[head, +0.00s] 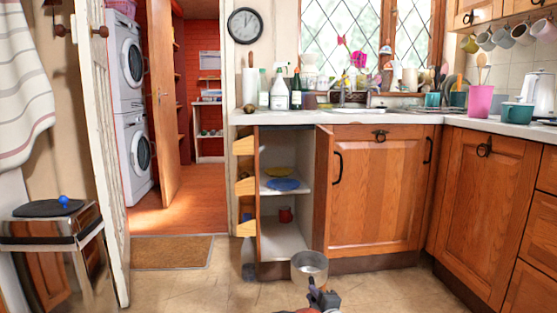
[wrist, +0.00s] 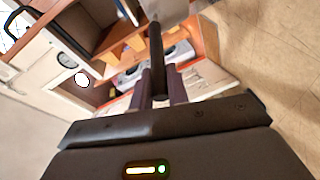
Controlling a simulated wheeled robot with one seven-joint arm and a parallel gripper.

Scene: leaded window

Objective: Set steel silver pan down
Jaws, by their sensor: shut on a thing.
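The steel silver pan (head: 309,267) is low in front of the cabinets, near the bottom middle of the head view. My gripper (head: 320,297) is at its near side, shut on the pan's dark handle. In the wrist view my gripper (wrist: 161,86) has a finger on each side of the dark handle, and part of the grey pan (wrist: 166,10) shows at the top edge. The pan looks roughly upright in the head view. I cannot tell whether its base touches the floor.
An open cabinet (head: 284,228) behind the pan holds a blue plate (head: 283,184), a yellow dish (head: 279,171) and a red mug (head: 285,215). The worktop (head: 370,117) above is crowded along the back. The tiled floor (head: 190,285) is clear to the left, with a doormat (head: 172,251) by the doorway.

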